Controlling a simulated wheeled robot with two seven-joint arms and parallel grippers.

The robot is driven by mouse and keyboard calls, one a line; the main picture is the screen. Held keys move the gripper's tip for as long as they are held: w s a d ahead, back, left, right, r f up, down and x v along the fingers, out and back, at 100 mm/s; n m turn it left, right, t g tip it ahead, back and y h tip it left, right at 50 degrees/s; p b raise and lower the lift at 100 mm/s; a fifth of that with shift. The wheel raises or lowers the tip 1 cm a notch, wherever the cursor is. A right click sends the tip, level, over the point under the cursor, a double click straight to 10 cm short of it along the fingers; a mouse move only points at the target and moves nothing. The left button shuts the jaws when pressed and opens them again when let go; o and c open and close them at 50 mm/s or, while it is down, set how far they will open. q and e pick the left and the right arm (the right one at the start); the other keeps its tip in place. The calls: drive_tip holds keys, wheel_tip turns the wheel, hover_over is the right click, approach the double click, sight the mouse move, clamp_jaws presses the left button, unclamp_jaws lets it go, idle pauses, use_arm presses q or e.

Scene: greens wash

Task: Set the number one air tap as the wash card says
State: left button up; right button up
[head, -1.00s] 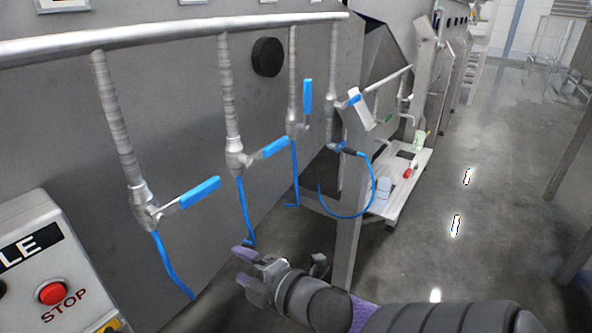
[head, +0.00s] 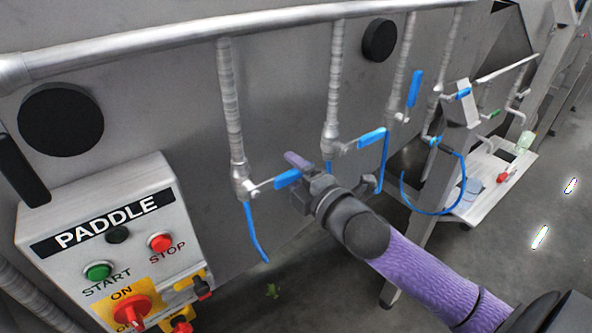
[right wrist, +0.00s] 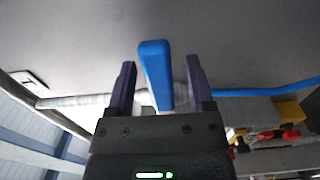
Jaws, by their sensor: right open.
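Several air taps with blue lever handles hang on ribbed pipes from a steel rail. The leftmost tap (head: 243,185) has its blue handle (head: 287,179) sticking out sideways to the right. The second tap's handle (head: 371,138) also points sideways; the third tap's handle (head: 414,89) stands upright. My right gripper (head: 302,180) is open at the end of the leftmost handle. In the right wrist view the blue handle (right wrist: 156,75) stands between the two open purple fingers (right wrist: 160,80), not clamped. No number is readable on the taps, and no wash card is in view. My left gripper is out of view.
A paddle control box (head: 112,235) with start and stop buttons stands at lower left. Blue hoses (head: 256,235) hang below the taps. A white shelf (head: 490,195) with small items is at the right. A black round knob (head: 60,118) sits on the steel wall.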

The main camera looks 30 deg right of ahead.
clamp_jaws()
idle(1.4)
